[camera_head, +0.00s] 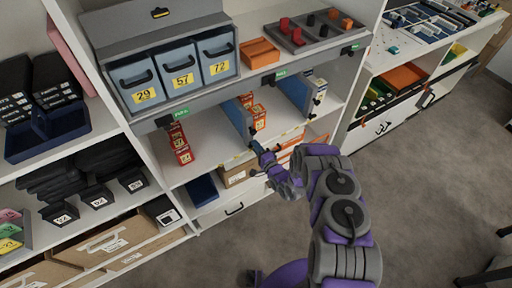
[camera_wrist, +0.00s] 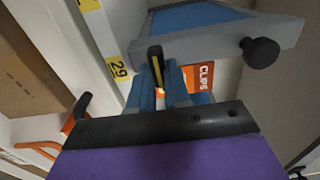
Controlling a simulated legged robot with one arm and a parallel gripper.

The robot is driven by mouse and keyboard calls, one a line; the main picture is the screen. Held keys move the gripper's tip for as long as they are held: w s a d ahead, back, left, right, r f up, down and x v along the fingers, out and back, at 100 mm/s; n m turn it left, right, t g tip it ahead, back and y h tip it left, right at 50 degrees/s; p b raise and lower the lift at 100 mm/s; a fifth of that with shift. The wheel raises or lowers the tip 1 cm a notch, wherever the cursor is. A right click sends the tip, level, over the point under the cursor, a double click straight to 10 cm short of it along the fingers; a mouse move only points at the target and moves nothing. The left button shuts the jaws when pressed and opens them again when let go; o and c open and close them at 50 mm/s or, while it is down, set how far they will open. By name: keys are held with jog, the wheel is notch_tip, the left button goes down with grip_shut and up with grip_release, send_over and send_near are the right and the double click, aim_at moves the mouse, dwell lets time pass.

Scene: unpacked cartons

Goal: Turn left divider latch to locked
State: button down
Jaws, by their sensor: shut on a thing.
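The blue left divider (camera_head: 232,118) stands upright on the middle shelf, between red-and-orange boxes. In the wrist view its grey frame (camera_wrist: 215,38) crosses the upper part, with a round black knob (camera_wrist: 262,52) at the right end. My gripper (camera_head: 258,148) is at the divider's lower front. In the wrist view, my gripper (camera_wrist: 159,78) has its blue fingers shut on a small black latch with a yellow edge (camera_wrist: 155,55). The latch's lower end is hidden between the fingers. I cannot read any lock marking.
An orange CLIPS box (camera_wrist: 198,78) is close behind the fingers. The shelf edge (camera_wrist: 98,32) carries a yellow label. A second blue divider (camera_head: 294,90) stands to the right. Blue bins (camera_head: 180,78) are above, and a cardboard box (camera_head: 238,176) is below. Open floor (camera_head: 420,180) lies right.

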jog(key=c, duration=1.4)
grip_release()
jog(key=shift+d+f, duration=0.2)
jog(key=o, duration=0.3)
jog(key=shift+a+r, duration=0.1)
jog(key=p+v, duration=0.2)
jog(key=v, duration=1.5)
jog(key=shift+s, duration=0.1)
